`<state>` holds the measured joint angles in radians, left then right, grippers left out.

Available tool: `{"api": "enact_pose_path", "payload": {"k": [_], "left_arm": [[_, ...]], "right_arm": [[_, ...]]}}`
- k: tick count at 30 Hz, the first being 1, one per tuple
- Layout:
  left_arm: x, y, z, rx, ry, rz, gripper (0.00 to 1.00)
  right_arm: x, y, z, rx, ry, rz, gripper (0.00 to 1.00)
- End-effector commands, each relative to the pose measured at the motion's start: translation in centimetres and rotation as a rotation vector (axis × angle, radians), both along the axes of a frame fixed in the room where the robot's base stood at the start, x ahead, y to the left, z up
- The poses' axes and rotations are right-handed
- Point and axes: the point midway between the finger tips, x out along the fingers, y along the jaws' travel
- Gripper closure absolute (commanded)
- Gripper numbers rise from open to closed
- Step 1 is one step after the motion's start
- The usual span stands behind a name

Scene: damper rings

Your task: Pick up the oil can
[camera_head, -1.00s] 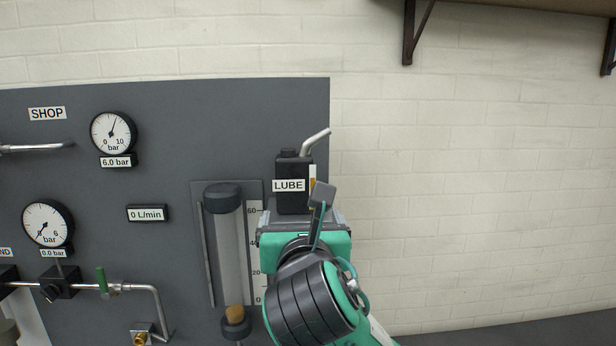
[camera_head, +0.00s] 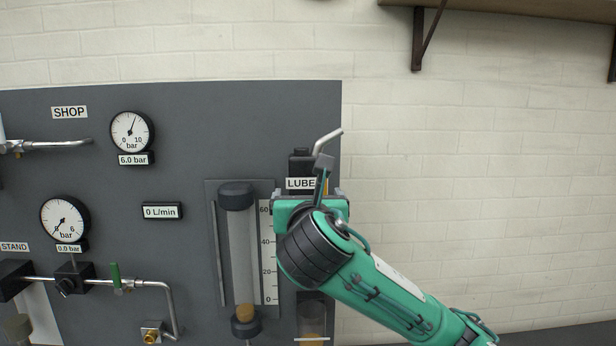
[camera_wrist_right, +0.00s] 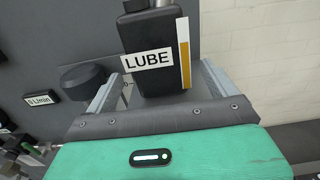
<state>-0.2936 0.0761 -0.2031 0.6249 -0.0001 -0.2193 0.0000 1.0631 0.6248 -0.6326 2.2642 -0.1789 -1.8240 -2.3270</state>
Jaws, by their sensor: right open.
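The oil can is a black can with a white LUBE label (camera_head: 300,183) and a bent metal spout (camera_head: 328,139). It stands upright in front of the grey panel's right edge. My right gripper (camera_head: 310,197) covers its lower part in the head view. In the right wrist view the oil can (camera_wrist_right: 155,35) stands between the two grey fingers of my right gripper (camera_wrist_right: 158,84), which are open on either side of it. A yellow and white level strip shows on its right side. Whether a finger touches it, I cannot tell. My left gripper is not in view.
A clear tube with a dark cap (camera_head: 236,195) and a scale (camera_head: 267,255) stand just left of the can. Gauges (camera_head: 132,132), pipes and a green-handled valve (camera_head: 115,275) lie further left. A shelf bracket (camera_head: 424,35) is above right. The wall right of the can is clear.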

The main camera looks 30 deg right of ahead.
Motion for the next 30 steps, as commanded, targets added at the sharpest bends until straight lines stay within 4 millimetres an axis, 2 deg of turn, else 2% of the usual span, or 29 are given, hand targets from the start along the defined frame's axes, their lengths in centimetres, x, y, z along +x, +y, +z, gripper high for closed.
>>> {"api": "enact_pose_path", "payload": {"k": [3,9,13,20,29,30], "left_arm": [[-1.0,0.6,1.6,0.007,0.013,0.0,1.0],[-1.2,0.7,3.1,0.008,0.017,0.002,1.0],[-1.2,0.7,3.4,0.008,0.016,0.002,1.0],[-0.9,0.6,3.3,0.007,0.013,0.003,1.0],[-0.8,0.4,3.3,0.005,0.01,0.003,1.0],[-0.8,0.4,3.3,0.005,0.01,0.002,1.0]], "right_arm": [[1.2,-0.6,0.5,0.0,0.004,-0.002,0.11],[3.4,-1.6,0.4,-0.001,0.003,-0.002,0.11],[4.1,-2.0,0.1,0.0,0.0,-0.001,0.11],[4.2,-2.0,0.0,0.0,-0.001,0.0,0.11],[4.2,-2.0,0.1,0.0,-0.001,0.0,0.68],[4.2,-2.0,0.1,-0.001,-0.003,0.0,0.69]]}}
